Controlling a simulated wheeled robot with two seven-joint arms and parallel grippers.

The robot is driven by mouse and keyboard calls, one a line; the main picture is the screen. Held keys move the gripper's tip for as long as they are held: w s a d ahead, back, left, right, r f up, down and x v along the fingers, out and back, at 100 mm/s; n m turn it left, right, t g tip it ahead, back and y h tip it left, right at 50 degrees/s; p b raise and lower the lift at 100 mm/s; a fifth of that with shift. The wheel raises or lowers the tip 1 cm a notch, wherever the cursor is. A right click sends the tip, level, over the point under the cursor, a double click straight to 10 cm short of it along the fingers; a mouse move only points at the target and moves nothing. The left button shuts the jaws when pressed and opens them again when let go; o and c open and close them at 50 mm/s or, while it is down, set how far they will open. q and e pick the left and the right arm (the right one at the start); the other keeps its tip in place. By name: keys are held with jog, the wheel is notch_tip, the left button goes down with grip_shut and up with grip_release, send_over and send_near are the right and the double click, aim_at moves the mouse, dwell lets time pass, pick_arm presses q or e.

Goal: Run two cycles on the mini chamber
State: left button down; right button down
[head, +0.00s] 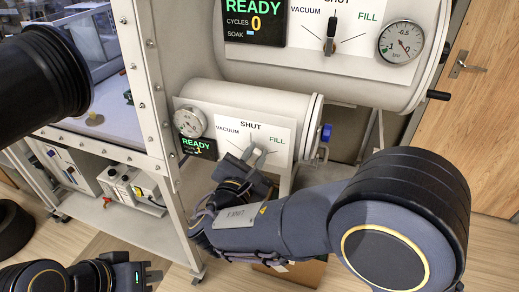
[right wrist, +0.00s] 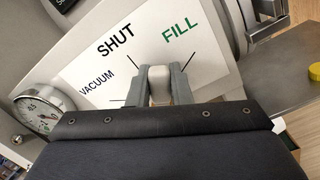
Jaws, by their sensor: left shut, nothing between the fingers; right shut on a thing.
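The mini chamber (head: 262,97) is the smaller, lower white cylinder in the head view. Its white panel (head: 284,127) is marked VACUUM, SHUT and FILL. The pale valve lever (right wrist: 159,84) is between the fingers of my right gripper (right wrist: 160,76), which is shut on it; the lever's tip also shows in the head view (head: 257,153). I cannot tell exactly which mark it points to. The mini display (head: 197,147) reads READY in green; its count is too small to read surely. A round gauge (head: 189,122) sits at its left. My left gripper (head: 151,273) is shut and empty, low at the left.
The large chamber (head: 232,60) is above, its display (head: 255,22) reading READY, CYCLES 0. Its lever (head: 330,38) stands near SHUT. A blue-handled latch (head: 325,133) is at the mini chamber's right end. The bolted glovebox frame (head: 150,90) stands left. Open floor lies at lower left.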

aim_at(234, 146)
jog(key=a+n+p, duration=0.1)
jog(key=n+p, duration=0.1)
jog(key=a+n+p, duration=0.1)
jog(key=n+p, duration=0.2)
jog(key=w+a+r+n+p, duration=0.1)
jog(key=n+p, duration=0.1)
jog(key=n, duration=0.1)
jog(key=shift+a+p, duration=0.25)
jog(key=shift+p, duration=0.1)
jog(key=shift+w+a+f+n+p, duration=0.15)
jog(key=shift+n+p, duration=0.25)
jog(key=shift+n, duration=0.2)
jog(key=n+p, duration=0.1)
jog(key=a+n+p, duration=0.1)
jog(key=n, duration=0.1)
jog(key=f+n+p, duration=0.1)
jog(key=shift+w+a+n, duration=0.25)
jog(key=shift+a+n, duration=0.05)
jog(key=shift+a, duration=0.05)
jog(key=shift+w+a+f+n+p, duration=0.15)
jog(key=shift+f+n+p, duration=0.1)
jog(key=shift+n+p, duration=0.25)
jog(key=shift+s+a+f+n+p, duration=0.1)
jog(key=shift+a+f+n+p, duration=0.1)
jog(key=shift+n+p, duration=0.3)
jog(key=shift+w+a+f+n+p, duration=0.15)
jog(key=shift+f+n+p, duration=0.2)
jog(key=shift+n, duration=0.55)
jog(key=shift+f, duration=0.1)
